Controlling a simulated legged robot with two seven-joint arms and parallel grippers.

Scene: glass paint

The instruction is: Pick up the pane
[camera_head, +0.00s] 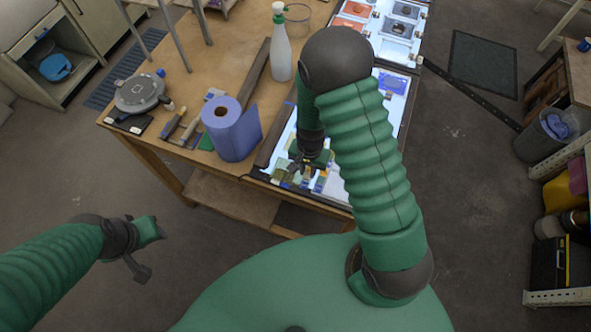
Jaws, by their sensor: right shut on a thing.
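My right gripper (308,163) is low over the lit panel (272,165) at the front edge of the workbench. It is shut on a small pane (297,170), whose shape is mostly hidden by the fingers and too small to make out. Several coloured glass pieces (318,184) in yellow, blue and pale tones lie on the panel right beneath and beside the gripper. Whether the pane is clear of the panel I cannot tell. My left gripper (146,250) hangs over the floor at lower left, away from the bench, with its fingers spread and nothing between them.
A blue paper roll (232,133) stands left of the panel. A white spray bottle (281,53) and a long dark bar (257,72) are behind it. A round grey device (140,92) and hand tools lie at the bench's left. My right arm covers part of the panel.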

